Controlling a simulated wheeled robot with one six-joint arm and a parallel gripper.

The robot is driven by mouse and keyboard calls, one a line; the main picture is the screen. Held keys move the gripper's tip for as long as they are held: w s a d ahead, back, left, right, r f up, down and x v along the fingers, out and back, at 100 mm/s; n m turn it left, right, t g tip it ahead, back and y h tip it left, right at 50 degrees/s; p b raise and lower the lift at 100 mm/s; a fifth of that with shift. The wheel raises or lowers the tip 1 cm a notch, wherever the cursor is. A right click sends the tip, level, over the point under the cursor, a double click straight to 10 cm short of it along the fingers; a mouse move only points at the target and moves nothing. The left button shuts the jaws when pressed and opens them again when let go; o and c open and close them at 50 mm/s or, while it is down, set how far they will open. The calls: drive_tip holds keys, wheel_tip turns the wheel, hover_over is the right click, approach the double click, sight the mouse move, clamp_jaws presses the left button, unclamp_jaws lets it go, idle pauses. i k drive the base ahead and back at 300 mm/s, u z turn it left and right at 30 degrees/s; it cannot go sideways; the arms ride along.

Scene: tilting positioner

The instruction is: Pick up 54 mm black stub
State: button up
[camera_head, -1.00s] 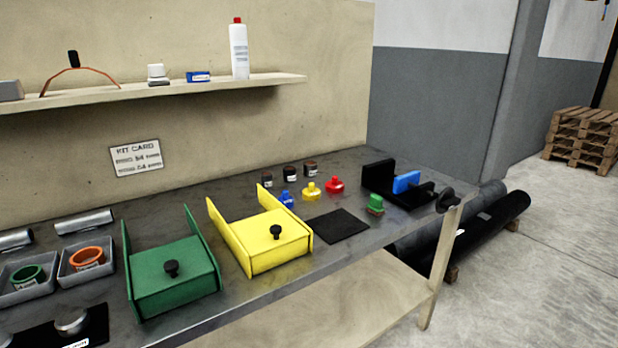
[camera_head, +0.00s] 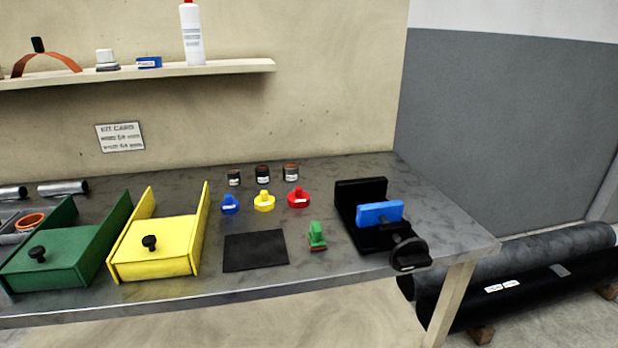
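Three short dark stubs with pale labels stand in a row at the back of the grey bench. They are the left stub (camera_head: 234,178), the middle stub (camera_head: 263,174) and the right stub (camera_head: 291,172). The right one looks browner on top. The labels are too small to read, so I cannot tell which is the 54 mm one. My gripper is not in view.
Blue (camera_head: 230,205), yellow (camera_head: 264,201) and red (camera_head: 298,198) knobbed pieces stand before the stubs. A black mat (camera_head: 255,251), green piece (camera_head: 317,236), black vise (camera_head: 362,193), yellow box (camera_head: 155,262) and green box (camera_head: 60,262) share the bench (camera_head: 450,235).

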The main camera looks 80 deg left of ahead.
sight(261, 172)
drive_tip(key=i, duration=1.7)
drive_tip(key=u, duration=3.55)
